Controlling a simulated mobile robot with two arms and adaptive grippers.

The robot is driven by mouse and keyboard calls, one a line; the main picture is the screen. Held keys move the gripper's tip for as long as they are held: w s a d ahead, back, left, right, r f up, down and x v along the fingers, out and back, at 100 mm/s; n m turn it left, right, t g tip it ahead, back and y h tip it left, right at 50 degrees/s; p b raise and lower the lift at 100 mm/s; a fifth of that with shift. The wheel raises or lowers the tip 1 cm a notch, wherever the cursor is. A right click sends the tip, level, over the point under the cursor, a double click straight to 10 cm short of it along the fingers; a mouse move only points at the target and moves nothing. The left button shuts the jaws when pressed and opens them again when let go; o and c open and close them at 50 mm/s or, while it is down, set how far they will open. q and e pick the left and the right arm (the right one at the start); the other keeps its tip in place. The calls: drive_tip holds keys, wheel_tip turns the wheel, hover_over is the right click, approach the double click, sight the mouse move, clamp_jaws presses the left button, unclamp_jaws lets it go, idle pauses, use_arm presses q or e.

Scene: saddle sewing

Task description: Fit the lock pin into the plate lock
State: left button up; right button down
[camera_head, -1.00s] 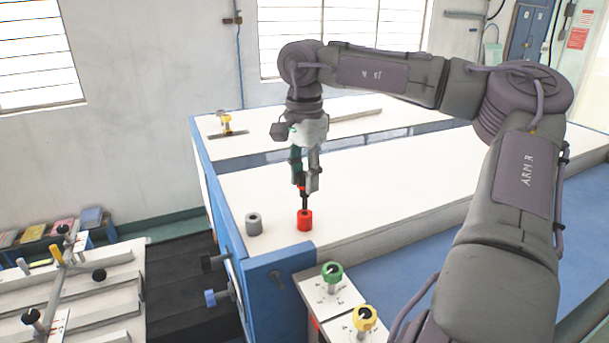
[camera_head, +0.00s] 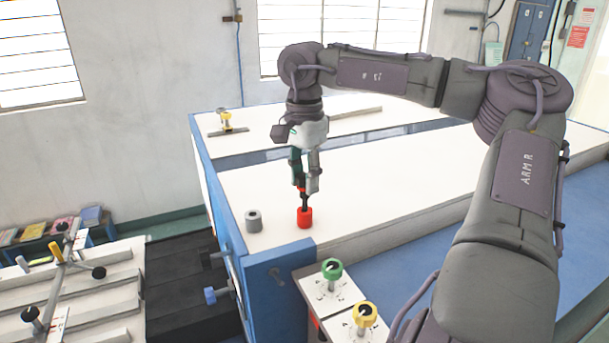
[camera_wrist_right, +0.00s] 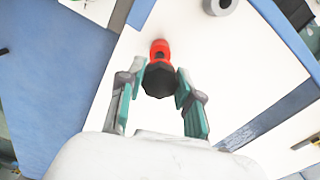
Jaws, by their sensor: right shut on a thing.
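My right gripper (camera_head: 306,187) points down over the near end of the white table top and is shut on a dark pin (camera_head: 305,203), apparently the lock pin. The pin stands upright, its lower end meeting the top of a red cylinder (camera_head: 304,219); I cannot tell how deep it sits. In the right wrist view the dark faceted knob (camera_wrist_right: 160,80) of the pin lies between the fingers, and the red cylinder (camera_wrist_right: 160,47) shows just beyond it. I cannot make out which part is the plate lock. My left gripper is not in view.
A grey hollow cylinder (camera_head: 253,222) stands left of the red one. A green knob (camera_head: 331,269) and a yellow knob (camera_head: 365,315) stand on white plates in front. A yellow-topped clamp (camera_head: 225,119) is at the back left. The white top (camera_head: 400,175) is clear rightward.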

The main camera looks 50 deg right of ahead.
sight(304, 191)
drive_tip(key=shift+f+b, duration=1.05)
drive_tip(key=shift+f, duration=0.65)
drive_tip(key=c, duration=0.7)
unclamp_jaws()
drive_tip(key=shift+r, duration=0.15)
wheel_tip(304, 191, up, 12)
drive_tip(key=shift+f, duration=0.1)
drive_tip(key=shift+f, duration=0.1)
